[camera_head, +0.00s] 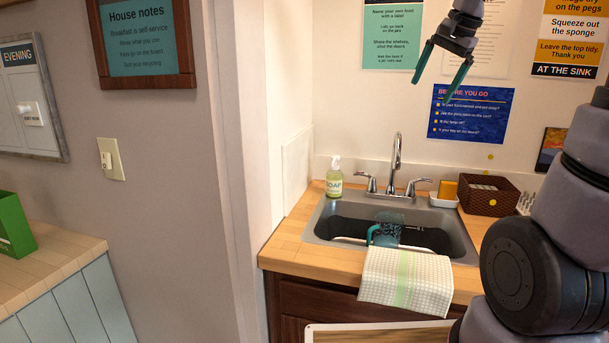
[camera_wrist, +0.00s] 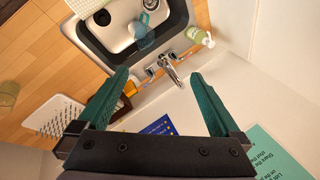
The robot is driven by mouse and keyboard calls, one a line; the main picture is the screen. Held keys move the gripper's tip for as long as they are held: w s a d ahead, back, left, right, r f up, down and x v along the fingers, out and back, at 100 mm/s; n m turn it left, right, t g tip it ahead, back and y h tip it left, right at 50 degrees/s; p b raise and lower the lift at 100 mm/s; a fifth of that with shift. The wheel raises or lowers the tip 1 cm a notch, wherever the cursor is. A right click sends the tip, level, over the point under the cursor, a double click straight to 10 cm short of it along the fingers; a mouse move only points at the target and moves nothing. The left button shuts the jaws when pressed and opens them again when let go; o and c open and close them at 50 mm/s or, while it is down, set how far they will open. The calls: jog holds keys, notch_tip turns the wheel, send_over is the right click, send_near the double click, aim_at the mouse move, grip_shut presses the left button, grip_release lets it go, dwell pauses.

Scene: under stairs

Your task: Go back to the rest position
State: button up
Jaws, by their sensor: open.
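My gripper (camera_head: 443,63) is raised in front of the wall, well above the sink. Its two teal fingers are spread apart with nothing between them. In the wrist view the open fingers (camera_wrist: 157,103) point toward the tap and the sink below. The sink (camera_head: 325,222) is set in a wooden counter (camera_head: 290,248). A blue-green translucent jug or mug (camera_head: 386,230) sits in the sink, and it also shows in the wrist view (camera_wrist: 145,36). My arm fills the right side of the head view.
A soap bottle (camera_head: 334,176), a tap (camera_head: 396,160), a sponge (camera_head: 448,188) in a white dish and a brown basket (camera_head: 489,195) stand along the back. A checked towel (camera_head: 406,280) hangs over the front edge. The air around my gripper looks clear.

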jog(key=s+a+f+n+t, duration=0.1)
jog(key=s+a+f+n, duration=0.1)
jog(key=s, duration=0.7)
jog(key=s+a+f+n+t, duration=0.1)
jog(key=s+a+f+n, duration=0.1)
jog(key=s, duration=0.8)
jog(key=shift+a+f+n, duration=0.25)
jog(key=shift+a+n, duration=0.55)
jog(key=shift+n, duration=0.2)
